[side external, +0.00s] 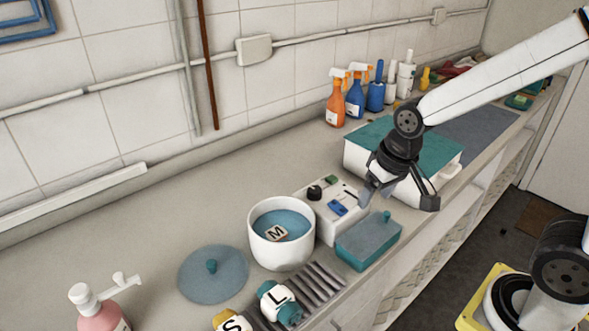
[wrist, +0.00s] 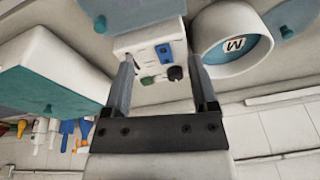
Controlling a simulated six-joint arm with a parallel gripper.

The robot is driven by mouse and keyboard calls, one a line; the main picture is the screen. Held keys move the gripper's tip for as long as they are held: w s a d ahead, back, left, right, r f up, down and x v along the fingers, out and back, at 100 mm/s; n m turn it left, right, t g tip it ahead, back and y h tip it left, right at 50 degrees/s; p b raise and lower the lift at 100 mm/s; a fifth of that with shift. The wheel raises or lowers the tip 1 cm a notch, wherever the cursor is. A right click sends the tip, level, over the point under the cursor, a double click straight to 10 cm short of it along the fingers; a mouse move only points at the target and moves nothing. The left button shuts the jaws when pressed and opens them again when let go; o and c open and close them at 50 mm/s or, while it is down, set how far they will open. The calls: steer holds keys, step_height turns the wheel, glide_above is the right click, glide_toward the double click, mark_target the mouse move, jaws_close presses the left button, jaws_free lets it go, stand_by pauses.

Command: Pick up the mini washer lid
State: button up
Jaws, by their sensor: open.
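The mini washer has a white round tub (side external: 282,246) with blue inside and an "M" cube (side external: 276,233) in it. A white control panel (side external: 333,212) and a teal lidded box (side external: 369,243) adjoin it. A round translucent blue lid (side external: 213,274) with a teal knob lies flat on the counter left of the tub; it is partly visible in the wrist view (wrist: 292,18). My gripper (side external: 398,197) is open and empty above the right side of the washer, away from the round lid. In the wrist view my gripper (wrist: 160,62) has the control panel (wrist: 150,52) between its fingers.
A white box with a teal lid (side external: 380,140) stands close behind my gripper. A rack (side external: 318,286) with "L" (side external: 278,300) and "S" (side external: 232,321) pieces is in front. A pink bottle (side external: 98,308) stands left of the lid. Spray bottles (side external: 336,102) stand behind. The back-left counter is clear.

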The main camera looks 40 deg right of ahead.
steer(key=w+a+m+y, duration=0.2)
steer(key=w+a+m, duration=0.8)
steer(key=w+a, duration=0.1)
steer(key=m+g+y, duration=0.2)
steer(key=m, duration=0.7)
glide_above(213, 262)
steer(key=d, duration=0.2)
steer(key=shift+s+f, duration=0.2)
steer(key=shift+f, duration=2.35)
steer(key=shift+s+f, duration=0.15)
steer(key=shift+f, duration=2.4)
steer(key=shift+t, duration=0.3)
steer(key=shift+x, duration=2.55)
jaws_close()
